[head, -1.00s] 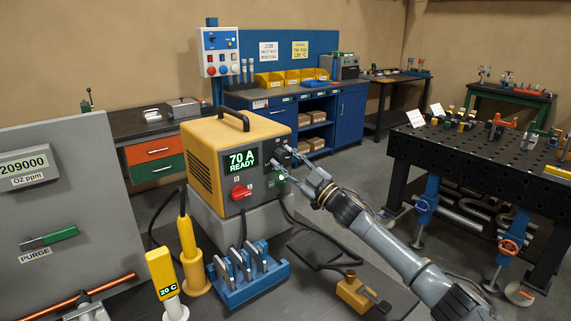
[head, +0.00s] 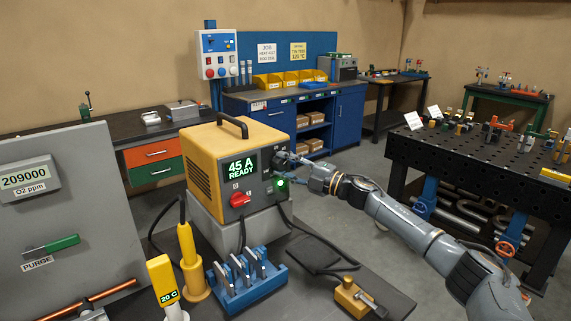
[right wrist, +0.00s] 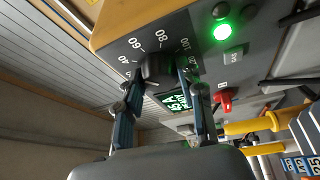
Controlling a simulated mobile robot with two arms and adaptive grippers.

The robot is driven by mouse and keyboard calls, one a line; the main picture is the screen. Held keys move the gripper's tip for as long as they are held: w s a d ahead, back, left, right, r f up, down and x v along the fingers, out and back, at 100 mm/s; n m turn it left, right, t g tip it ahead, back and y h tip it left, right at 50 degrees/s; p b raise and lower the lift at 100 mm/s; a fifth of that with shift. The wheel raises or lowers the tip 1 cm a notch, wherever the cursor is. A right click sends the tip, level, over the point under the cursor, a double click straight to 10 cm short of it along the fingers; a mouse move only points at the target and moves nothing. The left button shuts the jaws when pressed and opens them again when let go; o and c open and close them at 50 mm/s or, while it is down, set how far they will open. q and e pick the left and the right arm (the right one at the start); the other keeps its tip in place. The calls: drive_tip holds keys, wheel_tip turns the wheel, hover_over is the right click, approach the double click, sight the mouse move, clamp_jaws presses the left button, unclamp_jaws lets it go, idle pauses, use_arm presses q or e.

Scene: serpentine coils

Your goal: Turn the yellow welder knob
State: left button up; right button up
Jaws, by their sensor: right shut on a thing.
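The yellow welder (head: 212,140) stands on a grey block on the bench. Its display (head: 242,167) reads 45 A READY. In the right wrist view the dark dial knob (right wrist: 156,68) sits on the welder's panel inside a printed scale with 40, 60, 80 and 100. My right gripper (right wrist: 160,80) is shut on this knob, one finger on each side. In the head view my right gripper (head: 287,163) reaches the welder's front from the right and hides most of the knob. My left gripper is not in view.
A red switch (head: 239,199) and a lit green lamp (head: 281,184) are close by on the welder panel. Cables, a blue rack (head: 247,283) and a yellow torch (head: 189,255) stand in front. A grey PURGE panel (head: 60,230) is at the left.

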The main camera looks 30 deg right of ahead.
drive_tip(key=shift+n, duration=0.5)
drive_tip(key=o, duration=1.2)
drive_tip(key=shift+r+v, duration=0.1)
drive_tip(key=shift+v, duration=2.9)
drive_tip(key=shift+r+v, duration=0.15)
drive_tip(key=shift+v, duration=2.8)
